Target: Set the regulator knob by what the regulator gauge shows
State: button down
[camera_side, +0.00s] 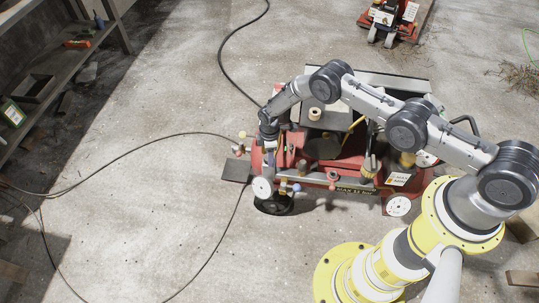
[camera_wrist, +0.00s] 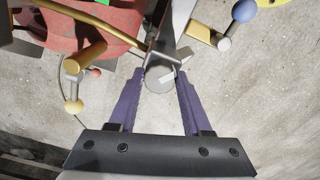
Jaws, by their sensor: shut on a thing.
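The red compressor (camera_side: 345,178) stands on the concrete floor, with a "MAX 12 bar" label on its front. My gripper (camera_side: 270,158) points down at its left end. In the wrist view, the two purple fingers of my gripper (camera_wrist: 160,80) are shut on a grey round knob (camera_wrist: 158,78), which carries a pale bar-shaped mark. I take this to be the regulator knob; in the side view it is hidden or too small to make out. White round faces show at the compressor's lower left (camera_side: 262,187) and lower right (camera_side: 398,206). I cannot tell which is the regulator gauge, and no reading is legible.
Black hoses (camera_side: 130,152) cross the floor on the left. A shelf (camera_side: 50,75) stands at far left.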

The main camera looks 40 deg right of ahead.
jog(key=shift+m, duration=0.3)
jog(key=m, duration=0.4)
jog(key=shift+a+m, duration=0.1)
jog(key=shift+m, duration=2.3)
jog(key=shift+c, duration=1.7)
grip_release()
notch_tip(320, 180, up, 14)
